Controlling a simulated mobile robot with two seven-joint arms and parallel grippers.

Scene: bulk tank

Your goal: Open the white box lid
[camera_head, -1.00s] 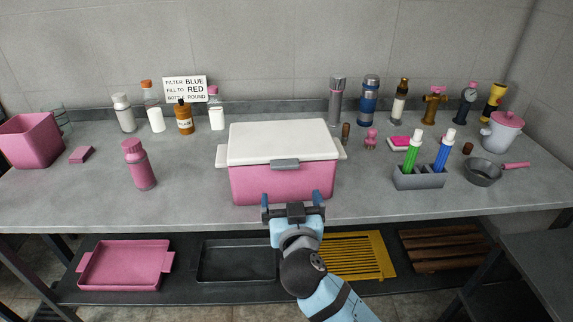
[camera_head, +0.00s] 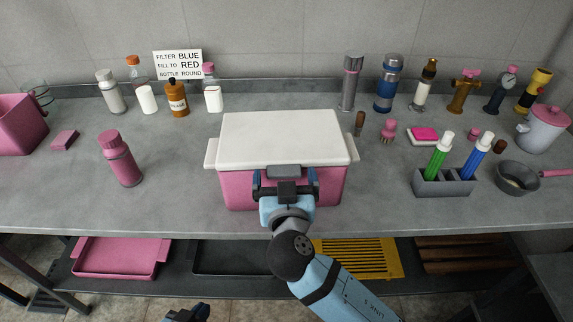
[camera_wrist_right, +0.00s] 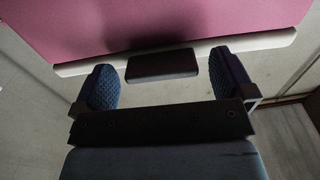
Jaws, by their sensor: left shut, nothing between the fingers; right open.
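The pink box (camera_head: 235,190) stands on the grey counter with its white lid (camera_head: 280,138) closed. A grey latch (camera_head: 284,171) sits at the middle of the lid's front edge. My right gripper (camera_head: 285,181) is open in front of the box, with its fingers to either side of the latch. In the right wrist view, the dark latch (camera_wrist_right: 162,65) lies between and beyond the open fingertips (camera_wrist_right: 165,75); I cannot tell whether they touch it. My left gripper (camera_head: 188,313) is shut and empty, partly cut off at the bottom edge, below the counter's front edge.
A pink bottle (camera_head: 119,158) stands left of the box. A grey holder (camera_head: 445,187) with green and blue markers stands to the right. Several bottles line the back. Trays, including a pink one (camera_head: 120,257), lie on the shelf below.

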